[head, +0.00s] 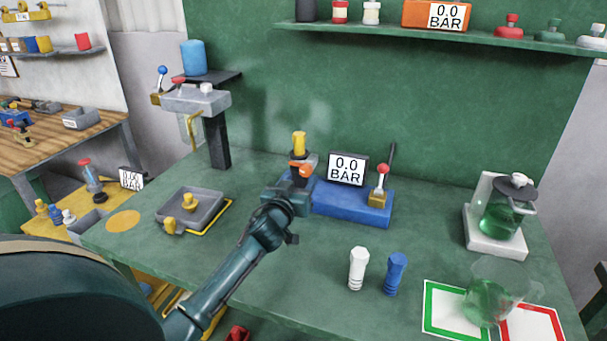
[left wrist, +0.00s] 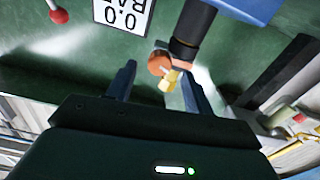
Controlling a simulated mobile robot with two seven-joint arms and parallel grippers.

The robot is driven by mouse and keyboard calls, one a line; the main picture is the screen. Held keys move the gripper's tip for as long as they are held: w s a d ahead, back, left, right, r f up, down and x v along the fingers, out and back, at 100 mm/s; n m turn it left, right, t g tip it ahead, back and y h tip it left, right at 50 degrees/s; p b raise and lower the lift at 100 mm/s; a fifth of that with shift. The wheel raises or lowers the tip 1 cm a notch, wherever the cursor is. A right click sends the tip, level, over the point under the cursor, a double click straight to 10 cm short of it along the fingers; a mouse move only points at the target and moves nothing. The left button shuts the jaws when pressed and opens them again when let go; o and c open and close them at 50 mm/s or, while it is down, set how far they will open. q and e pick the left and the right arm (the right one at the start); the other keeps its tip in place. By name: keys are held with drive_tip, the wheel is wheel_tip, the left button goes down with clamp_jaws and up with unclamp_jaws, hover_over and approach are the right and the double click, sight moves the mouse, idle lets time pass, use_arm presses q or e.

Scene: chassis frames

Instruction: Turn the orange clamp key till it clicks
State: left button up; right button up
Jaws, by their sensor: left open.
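The orange clamp key (head: 301,169) sits on a dark collar below a yellow cylinder (head: 299,143), at the left end of a blue base (head: 352,204). In the left wrist view the orange clamp key (left wrist: 159,63) shows as a rounded orange piece beside a black cylinder (left wrist: 188,45), with a small yellow part (left wrist: 170,81) in front. My left gripper (head: 292,190) is close to the key, and its fingers (left wrist: 158,76) are open on either side of the orange and yellow parts. I cannot tell whether either finger touches them. My right gripper is not in view.
A gauge reading 0.0 BAR (head: 347,168) and a red-knobbed lever (head: 380,183) are on the right. White (head: 358,268) and blue (head: 395,274) plugs stand in front. A grey tray (head: 211,208) is left; a glass beaker (head: 490,300) is right.

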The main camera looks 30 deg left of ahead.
sight(305, 174)
use_arm(q)
drive_tip(key=x, duration=0.3)
drive_tip(key=shift+w, duration=0.3)
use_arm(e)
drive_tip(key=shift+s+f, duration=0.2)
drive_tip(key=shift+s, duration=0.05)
use_arm(q)
drive_tip(key=shift+c, duration=0.2)
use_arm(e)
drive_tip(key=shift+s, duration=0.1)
use_arm(q)
drive_tip(key=c, duration=0.9)
drive_tip(key=shift+c, duration=0.2)
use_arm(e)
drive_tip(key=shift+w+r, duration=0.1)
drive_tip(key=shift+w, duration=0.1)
use_arm(q)
drive_tip(key=shift+m, duration=0.3)
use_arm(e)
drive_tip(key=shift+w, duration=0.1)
